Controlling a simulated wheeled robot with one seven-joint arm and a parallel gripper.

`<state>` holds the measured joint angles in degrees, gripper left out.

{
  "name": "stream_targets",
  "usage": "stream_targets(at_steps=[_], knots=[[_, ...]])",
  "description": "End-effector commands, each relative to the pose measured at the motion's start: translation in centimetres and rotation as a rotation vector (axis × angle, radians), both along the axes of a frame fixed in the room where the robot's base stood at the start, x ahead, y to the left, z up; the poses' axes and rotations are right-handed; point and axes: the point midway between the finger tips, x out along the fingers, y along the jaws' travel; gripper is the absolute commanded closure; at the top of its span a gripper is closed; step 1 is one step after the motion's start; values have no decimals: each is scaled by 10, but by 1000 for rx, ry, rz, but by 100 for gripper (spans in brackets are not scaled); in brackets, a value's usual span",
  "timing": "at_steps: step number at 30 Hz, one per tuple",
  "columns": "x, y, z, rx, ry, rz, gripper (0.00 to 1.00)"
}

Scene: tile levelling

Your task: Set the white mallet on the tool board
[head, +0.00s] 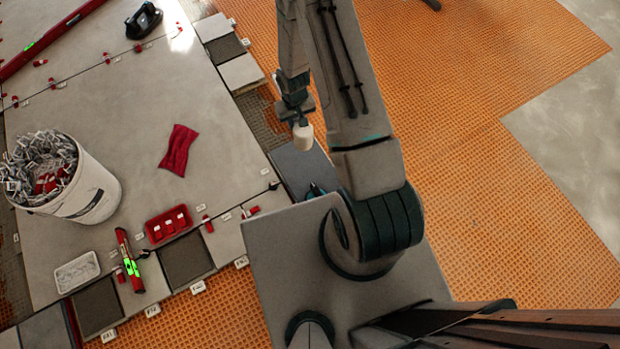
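The white mallet (303,137) shows as a pale, rounded head just below my gripper (297,116), at the upper middle of the head view. My gripper points down and appears shut on the mallet; the handle and fingertips are small and mostly hidden. A flat blue-grey board (296,165), which looks like the tool board, lies just below the mallet in the picture. Its right part is hidden behind my arm, and a small dark and teal item lies near its lower edge. I cannot tell whether the mallet touches the board.
A white bucket (96,196) full of grey clips stands on large grey tiles at left. A red cloth (179,149), a red tray (168,224), a red-and-green level (129,262) and a clear tray (77,271) lie nearby. Orange matting (480,130) at right is mostly clear.

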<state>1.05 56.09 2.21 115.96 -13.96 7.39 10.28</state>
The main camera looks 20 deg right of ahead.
Motion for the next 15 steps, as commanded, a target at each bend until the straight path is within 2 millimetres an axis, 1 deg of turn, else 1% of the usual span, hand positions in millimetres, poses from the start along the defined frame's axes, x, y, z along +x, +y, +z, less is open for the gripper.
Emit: stream_targets(at_steps=[1,15], knots=[[4,0,-26,0,-1,5,100],[33,0,-148,1,-3,52,100]])
